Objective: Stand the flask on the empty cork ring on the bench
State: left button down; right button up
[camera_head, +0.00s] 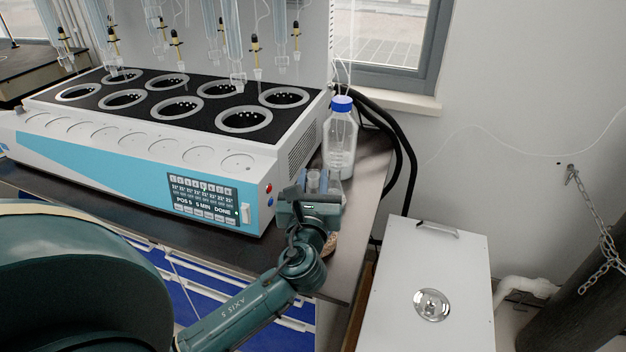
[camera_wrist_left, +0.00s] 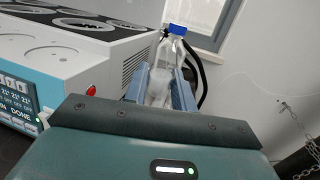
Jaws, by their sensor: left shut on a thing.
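My left gripper (camera_head: 311,193) is at the right end of the bench, beside the front right corner of the distiller. It is shut on the clear glass flask (camera_head: 313,179), whose neck shows above the jaws; the gripper hides most of the rest. In the left wrist view the flask (camera_wrist_left: 158,86) shows between the two blue-grey fingers (camera_wrist_left: 160,88). A brown, cork-coloured edge (camera_head: 331,243) shows just under the gripper on the bench, mostly hidden; I cannot tell whether the flask touches it. My right gripper is not in view.
The multi-position distiller (camera_head: 150,140) fills the bench to the left. A clear bottle with a blue cap (camera_head: 341,142) stands just behind the gripper. The bench (camera_head: 345,262) ends close on the right. Black hoses and a white cabinet (camera_head: 430,270) are beyond.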

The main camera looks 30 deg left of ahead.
pick_arm(q)
jog(key=shift+f, duration=0.35)
dwell(0.4)
jog(key=c, duration=1.1)
grip_release()
jog(key=shift+f, duration=0.15)
jog(key=shift+s+d, duration=0.1)
jog(key=b+v, duration=0.1)
jog(key=v, duration=1.2)
jog(key=shift+b, duration=0.3)
